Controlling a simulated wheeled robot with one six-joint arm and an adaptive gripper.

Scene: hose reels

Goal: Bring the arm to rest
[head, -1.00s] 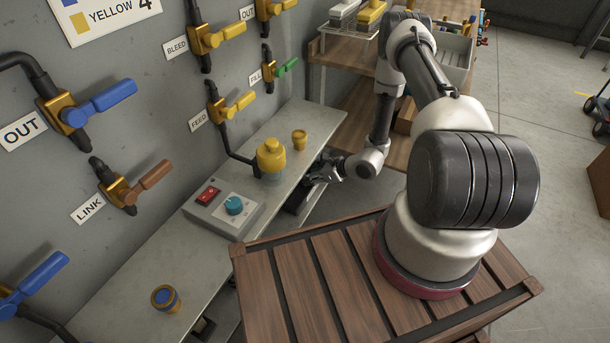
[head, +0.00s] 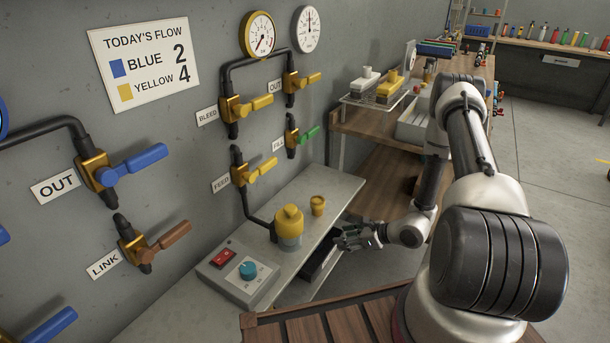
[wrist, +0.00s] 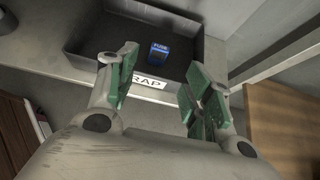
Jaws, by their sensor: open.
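My gripper (head: 358,237) is open and empty in the head view, just off the front edge of the grey bench, near the yellow-capped jar. My arm reaches down and forward to it from the right. In the wrist view my gripper (wrist: 158,85) shows two green-padded fingers spread apart. Between and beyond them is a dark tray (wrist: 195,55) with a blue item (wrist: 158,53) in it, apart from the fingers. A white label ending in "RAP" (wrist: 149,82) is on the tray's near side, partly hidden by a finger.
The grey bench (head: 335,190) carries the yellow-capped jar (head: 289,225), a small yellow cup (head: 318,205) and a control box (head: 238,272) with a red switch and blue knob. Wall valves stand at left. A wooden shelf unit (head: 350,125) is behind. Open floor lies right.

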